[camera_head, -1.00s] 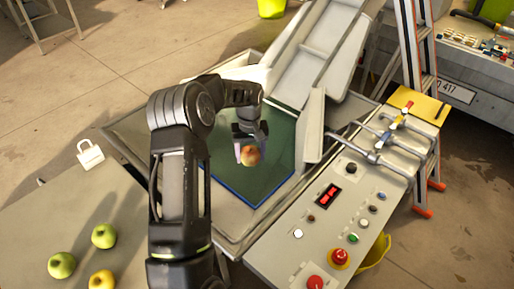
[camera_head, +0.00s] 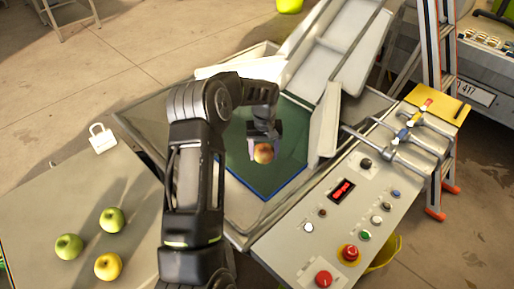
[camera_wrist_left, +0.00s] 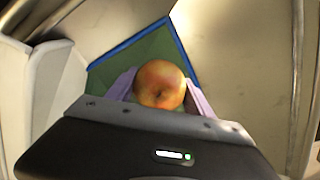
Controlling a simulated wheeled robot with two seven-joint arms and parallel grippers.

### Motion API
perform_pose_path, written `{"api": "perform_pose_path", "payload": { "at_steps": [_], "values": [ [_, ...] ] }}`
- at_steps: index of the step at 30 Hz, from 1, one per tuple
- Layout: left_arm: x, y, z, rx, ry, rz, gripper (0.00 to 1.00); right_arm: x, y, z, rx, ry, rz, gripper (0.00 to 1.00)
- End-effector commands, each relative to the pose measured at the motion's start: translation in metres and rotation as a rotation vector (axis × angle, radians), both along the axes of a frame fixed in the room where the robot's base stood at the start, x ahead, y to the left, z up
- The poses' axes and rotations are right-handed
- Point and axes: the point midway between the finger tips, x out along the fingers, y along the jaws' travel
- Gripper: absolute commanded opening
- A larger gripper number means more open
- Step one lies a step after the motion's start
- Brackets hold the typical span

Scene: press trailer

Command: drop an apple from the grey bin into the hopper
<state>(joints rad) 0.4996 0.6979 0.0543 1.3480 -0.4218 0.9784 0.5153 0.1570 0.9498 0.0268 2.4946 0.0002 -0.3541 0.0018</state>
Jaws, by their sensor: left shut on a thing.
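My left gripper (camera_head: 264,150) is shut on a red-yellow apple (camera_head: 263,154). In the head view it holds the apple over the hopper's dark green, blue-edged floor (camera_head: 285,178). In the left wrist view the apple (camera_wrist_left: 160,85) sits between two pale fingers, with the green floor (camera_wrist_left: 150,48) behind it. The hopper's grey sloping walls (camera_head: 237,204) surround that floor. I cannot tell the apple's exact height above it. My right gripper does not show, and I cannot make out the grey bin.
Several apples (camera_head: 111,220) lie on the grey table at the lower left, with a white padlock-shaped object (camera_head: 102,138) near its edge. A control panel (camera_head: 335,222) with buttons and levers stands right of the hopper. A white chute (camera_head: 330,55) rises behind. An orange-edged ladder (camera_head: 437,80) stands at right.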

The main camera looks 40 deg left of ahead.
Motion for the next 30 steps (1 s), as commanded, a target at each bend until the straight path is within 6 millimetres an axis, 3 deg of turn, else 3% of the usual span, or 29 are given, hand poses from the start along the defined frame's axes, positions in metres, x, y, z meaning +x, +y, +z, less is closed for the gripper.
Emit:
{"api": "perform_pose_path", "payload": {
  "at_steps": [4, 14, 15, 24, 30],
  "values": [
    [0.0001, 0.0005, -0.0132, 0.001, -0.001, 0.0, 0.14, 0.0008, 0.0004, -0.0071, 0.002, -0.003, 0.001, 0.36],
    [0.0001, 0.0005, -0.0152, 0.001, -0.001, 0.0, 0.14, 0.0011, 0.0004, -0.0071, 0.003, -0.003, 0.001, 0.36],
    [0.0001, 0.0005, -0.0152, 0.001, -0.001, 0.0, 0.61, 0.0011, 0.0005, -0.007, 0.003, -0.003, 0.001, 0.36],
    [0.0001, 0.0004, -0.0152, 0.001, -0.001, 0.0, 0.86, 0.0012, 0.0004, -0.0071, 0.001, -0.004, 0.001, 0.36],
    [-0.0003, 0.0003, -0.0157, 0.001, 0.001, 0.0, 0.86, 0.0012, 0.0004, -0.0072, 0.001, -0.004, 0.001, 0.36]
  ]
}}
